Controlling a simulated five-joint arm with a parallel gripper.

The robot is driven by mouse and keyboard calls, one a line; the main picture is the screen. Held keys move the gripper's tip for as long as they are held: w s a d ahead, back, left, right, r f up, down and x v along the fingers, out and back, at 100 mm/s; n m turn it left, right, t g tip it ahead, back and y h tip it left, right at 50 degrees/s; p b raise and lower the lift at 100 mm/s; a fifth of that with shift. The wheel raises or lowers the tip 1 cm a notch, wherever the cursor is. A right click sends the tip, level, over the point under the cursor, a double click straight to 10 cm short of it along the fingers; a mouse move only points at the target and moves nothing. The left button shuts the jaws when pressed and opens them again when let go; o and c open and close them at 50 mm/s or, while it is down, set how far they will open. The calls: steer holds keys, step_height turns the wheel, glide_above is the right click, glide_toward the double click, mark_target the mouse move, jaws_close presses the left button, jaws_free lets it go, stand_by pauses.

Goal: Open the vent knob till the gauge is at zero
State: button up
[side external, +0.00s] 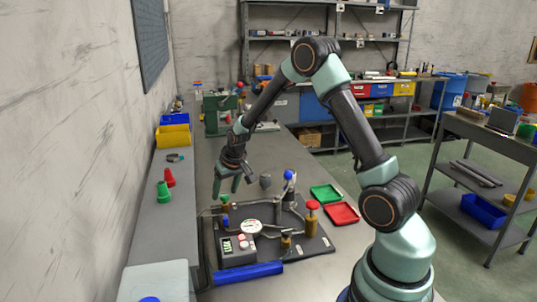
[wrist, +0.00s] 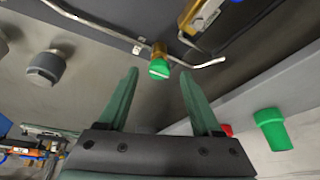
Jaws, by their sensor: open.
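A green knob (wrist: 159,68) sits on a brass fitting in the wrist view, by a bent metal pipe. I cannot tell from a label whether it is the vent knob. My gripper (wrist: 159,78) is open, with its two green fingers apart and pointing toward the green knob, one on each side in the picture. In the side view my gripper (side external: 228,186) hangs above the far left corner of the dark panel (side external: 318,243). The white round gauge (side external: 250,227) is on the panel; its needle is too small to read. The green knob is not clear in the side view.
A red knob (side external: 312,205), a blue knob (side external: 289,175) and pipes rise from the panel. A grey knob (wrist: 46,67) shows in the wrist view. Green (side external: 326,193) and red (side external: 341,214) trays lie to the right.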

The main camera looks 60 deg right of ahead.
steer(key=shift+w+f, duration=0.15)
steer(key=shift+f, duration=0.3)
jaws_close()
steer(key=shift+d+n, duration=0.15)
steer(key=shift+n, duration=1.25)
jaws_free()
steer(key=shift+d, duration=0.1)
